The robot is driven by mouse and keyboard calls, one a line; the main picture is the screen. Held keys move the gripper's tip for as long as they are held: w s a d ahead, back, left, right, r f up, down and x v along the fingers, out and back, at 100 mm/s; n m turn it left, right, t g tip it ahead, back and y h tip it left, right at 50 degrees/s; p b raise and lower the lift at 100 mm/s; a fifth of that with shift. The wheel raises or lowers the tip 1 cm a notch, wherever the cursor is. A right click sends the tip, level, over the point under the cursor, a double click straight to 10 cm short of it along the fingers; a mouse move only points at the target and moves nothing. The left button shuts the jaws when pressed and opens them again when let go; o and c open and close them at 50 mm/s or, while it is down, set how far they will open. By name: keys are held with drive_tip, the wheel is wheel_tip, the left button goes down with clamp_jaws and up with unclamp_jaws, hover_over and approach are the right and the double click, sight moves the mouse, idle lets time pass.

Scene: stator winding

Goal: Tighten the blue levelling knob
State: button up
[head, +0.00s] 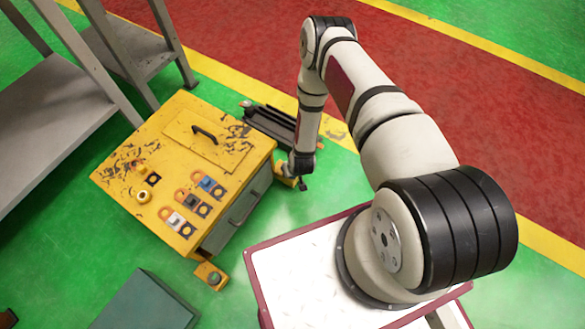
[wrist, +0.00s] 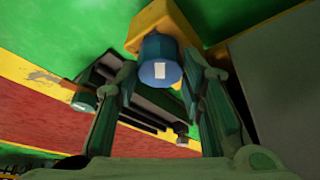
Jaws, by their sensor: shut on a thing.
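In the head view my gripper (head: 301,178) is low by the right corner of the yellow cabinet (head: 150,125), next to a yellow bracket (head: 284,174). The knob itself is hidden there.
Another yellow bracket with a dark knob (head: 214,278) sticks out at the cabinet's front corner. A dark slatted object (head: 272,122) lies on the floor behind the cabinet. Grey shelving (head: 60,110) stands at left, and a grey-green box (head: 145,302) at bottom left.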

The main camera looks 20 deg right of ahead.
drive_tip(key=m, duration=0.2)
drive_tip(key=m+h, duration=0.2)
drive_tip(key=m, duration=0.1)
drive_tip(key=shift+w+a+r+m, duration=0.1)
drive_tip(key=shift+w+a+m, duration=0.1)
drive_tip(key=shift+w+m, duration=0.1)
drive_tip(key=m, duration=0.2)
drive_tip(key=m+g+h+b, duration=0.1)
drive_tip(key=m, duration=0.1)
drive_tip(key=shift+m+g, duration=0.3)
drive_tip(key=shift+m, duration=0.1)
drive_tip(key=shift+h, duration=0.3)
drive_tip(key=o, duration=1.1)
drive_tip(key=shift+s, duration=0.1)
